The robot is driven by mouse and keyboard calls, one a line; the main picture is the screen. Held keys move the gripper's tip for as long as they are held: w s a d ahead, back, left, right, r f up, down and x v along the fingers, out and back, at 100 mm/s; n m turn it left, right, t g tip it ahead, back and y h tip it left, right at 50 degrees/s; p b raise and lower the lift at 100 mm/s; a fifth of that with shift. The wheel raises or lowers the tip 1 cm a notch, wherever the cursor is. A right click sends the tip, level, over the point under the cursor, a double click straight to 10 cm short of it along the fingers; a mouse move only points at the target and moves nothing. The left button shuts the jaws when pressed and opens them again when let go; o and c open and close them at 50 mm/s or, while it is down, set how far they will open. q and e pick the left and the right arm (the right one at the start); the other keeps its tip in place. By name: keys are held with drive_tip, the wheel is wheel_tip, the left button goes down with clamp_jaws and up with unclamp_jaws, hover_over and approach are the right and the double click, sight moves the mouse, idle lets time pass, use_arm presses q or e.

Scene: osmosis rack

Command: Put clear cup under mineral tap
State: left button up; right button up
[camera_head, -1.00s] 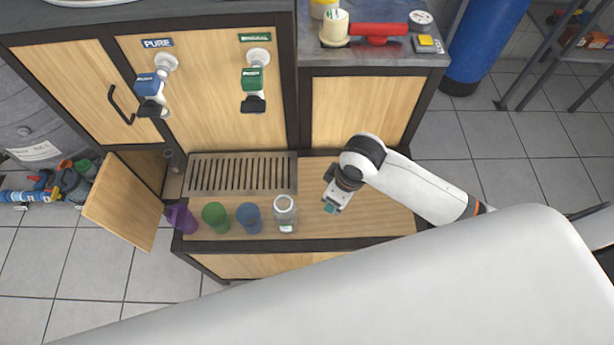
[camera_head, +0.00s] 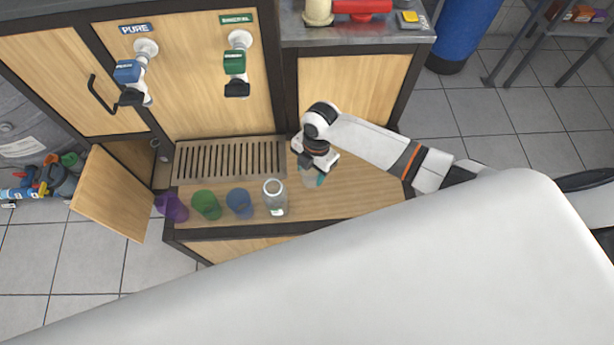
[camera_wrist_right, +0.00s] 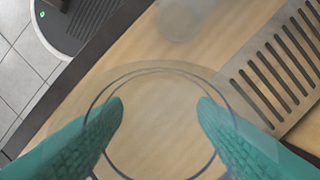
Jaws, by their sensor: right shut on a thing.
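The clear cup (camera_head: 309,177) is in my right gripper (camera_head: 318,179), right of the grated drip tray over the wooden counter. In the right wrist view the cup's round rim (camera_wrist_right: 160,70) shows between the two teal fingertips of the gripper (camera_wrist_right: 160,112), which are shut on its sides. I cannot tell whether the cup touches the counter. The mineral tap (camera_head: 235,62), green with a black spout under the green sign, is on the wooden panel, up and left of the gripper. My left gripper is not in view.
A taller clear container (camera_head: 275,198) stands left of the held cup, beside a blue cup (camera_head: 239,203), a green cup (camera_head: 206,204) and a purple cup (camera_head: 171,207). The grated drip tray (camera_head: 230,142) lies below the taps. The blue pure tap (camera_head: 128,72) is further left. A cabinet door (camera_head: 110,195) hangs open.

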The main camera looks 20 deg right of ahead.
sight(311, 179)
drive_tip(key=shift+f, duration=2.3)
drive_tip(key=shift+f+b, duration=0.15)
drive_tip(key=shift+b, duration=0.15)
drive_tip(key=o, duration=0.9)
drive_tip(key=shift+o, duration=0.2)
